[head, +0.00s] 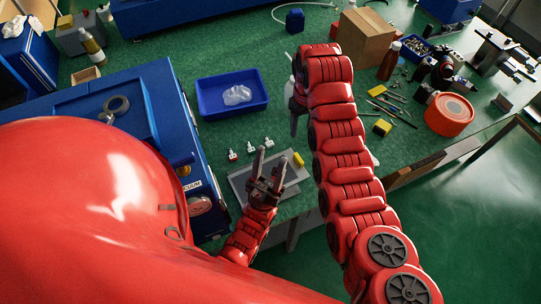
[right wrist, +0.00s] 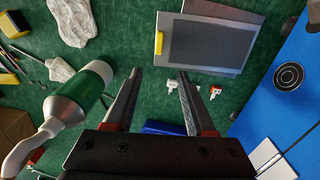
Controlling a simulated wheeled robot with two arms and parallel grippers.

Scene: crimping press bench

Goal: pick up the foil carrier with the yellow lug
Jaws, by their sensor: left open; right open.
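A second flat plate (right wrist: 228,10) lies partly under or beside the carrier. Small red-and-white pieces (head: 250,148) stand near it. A blue tray (head: 212,106) holds clear plastic. A white bottle with green label (right wrist: 80,97) stands close to my right gripper. A blue machine (head: 184,125) borders the left.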

